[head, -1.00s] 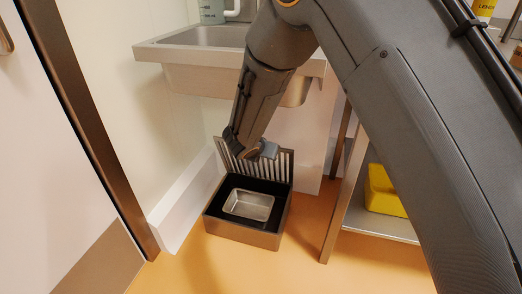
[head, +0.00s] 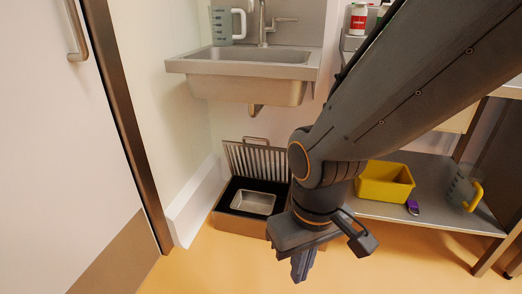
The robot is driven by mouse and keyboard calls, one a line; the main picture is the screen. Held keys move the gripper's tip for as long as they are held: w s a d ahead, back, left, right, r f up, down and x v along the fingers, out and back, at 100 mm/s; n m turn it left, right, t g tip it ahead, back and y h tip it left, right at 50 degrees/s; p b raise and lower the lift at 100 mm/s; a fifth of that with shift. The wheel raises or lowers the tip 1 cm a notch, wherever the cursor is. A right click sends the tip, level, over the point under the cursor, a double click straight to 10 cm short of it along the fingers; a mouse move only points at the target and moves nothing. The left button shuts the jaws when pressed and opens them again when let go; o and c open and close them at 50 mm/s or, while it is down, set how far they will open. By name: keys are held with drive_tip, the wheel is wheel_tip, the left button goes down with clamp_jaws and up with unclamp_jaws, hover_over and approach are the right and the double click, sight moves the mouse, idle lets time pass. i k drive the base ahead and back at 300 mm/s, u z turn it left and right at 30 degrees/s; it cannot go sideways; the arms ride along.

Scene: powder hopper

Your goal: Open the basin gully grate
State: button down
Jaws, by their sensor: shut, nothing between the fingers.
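The gully grate (head: 250,157), a slatted metal panel with a loop handle on its top edge, stands raised at the back of the gully box (head: 238,226) on the floor under the basin (head: 248,88). The box is open at the top, with a small metal tray (head: 252,203) inside its dark interior. My gripper (head: 300,274) points down in front of and to the right of the box, apart from the grate. It is shut and empty. My wrist hides the right side of the box and grate.
A shelf unit (head: 432,205) on the right holds a yellow bin (head: 384,184), a purple-tagged item (head: 412,207) and a jug with a yellow handle (head: 463,190). A door frame (head: 128,130) stands at the left. The orange floor in front is clear.

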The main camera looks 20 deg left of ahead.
sight(224, 142)
drive_tip(key=u, duration=0.25)
drive_tip(key=k, duration=0.2)
drive_tip(key=z, duration=0.55)
drive_tip(key=i, duration=0.75)
drive_tip(key=u, duration=0.6)
drive_tip(key=i, duration=0.55)
drive_tip(key=u, duration=0.4)
